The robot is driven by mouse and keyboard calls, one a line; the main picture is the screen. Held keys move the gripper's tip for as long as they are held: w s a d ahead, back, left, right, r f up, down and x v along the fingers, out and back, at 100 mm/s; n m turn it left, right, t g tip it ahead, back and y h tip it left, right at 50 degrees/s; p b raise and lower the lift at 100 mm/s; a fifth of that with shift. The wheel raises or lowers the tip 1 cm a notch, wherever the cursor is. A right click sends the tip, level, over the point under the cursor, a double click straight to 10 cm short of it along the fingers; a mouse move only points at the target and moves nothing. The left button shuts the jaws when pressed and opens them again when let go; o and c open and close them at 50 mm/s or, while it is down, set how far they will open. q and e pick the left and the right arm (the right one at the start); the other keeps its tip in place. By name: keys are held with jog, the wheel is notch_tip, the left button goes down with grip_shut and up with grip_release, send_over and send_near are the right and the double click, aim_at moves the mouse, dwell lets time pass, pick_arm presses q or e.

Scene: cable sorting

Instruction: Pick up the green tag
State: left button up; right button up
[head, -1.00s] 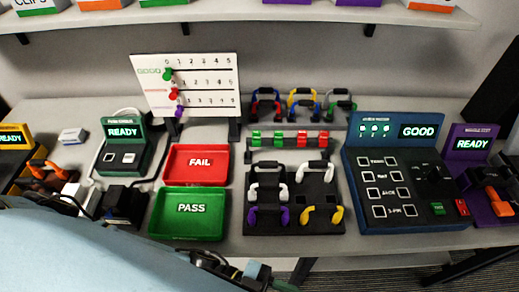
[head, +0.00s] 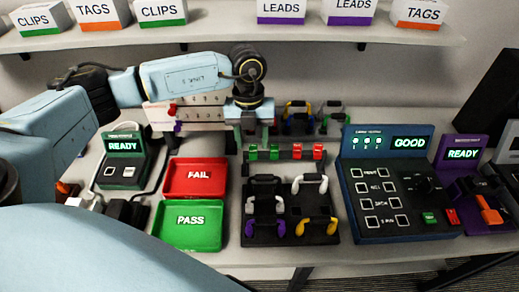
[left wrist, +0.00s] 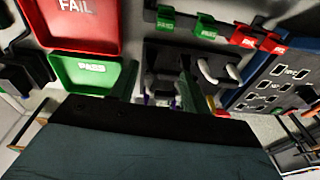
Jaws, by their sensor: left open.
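Two green tags hang side by side on a dark rack (head: 240,170), the left green tag (head: 253,152) and the right green tag (head: 274,152). Two red tags (head: 297,152) (head: 318,151) hang to their right. In the left wrist view the green tags (left wrist: 165,18) (left wrist: 205,27) show near the top edge. My right gripper is out of view.
A red FAIL tray (head: 194,192) and green PASS tray (head: 160,235) lie left of the rack. A board with several coloured leads (head: 330,190) is in front. A blue tester reading GOOD (head: 350,215) stands at right. My arm partly covers the white pegboard (head: 155,118).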

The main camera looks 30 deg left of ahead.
aim_at(253, 146)
pick_arm(q)
jog(key=w+r, duration=0.1)
jog(key=w+a+t+y, duration=0.1)
jog(key=shift+w+a+r+n, duration=0.3)
jog(key=shift+r, duration=0.1)
jog(key=shift+w+a+f, duration=0.1)
jog(key=shift+f, duration=0.1)
jog(key=f, duration=0.4)
jog(key=f+p, duration=0.1)
jog(key=f, duration=0.2)
jog(key=shift+w, duration=0.3)
jog(key=shift+r, duration=0.1)
jog(key=shift+c, duration=0.5)
grip_shut()
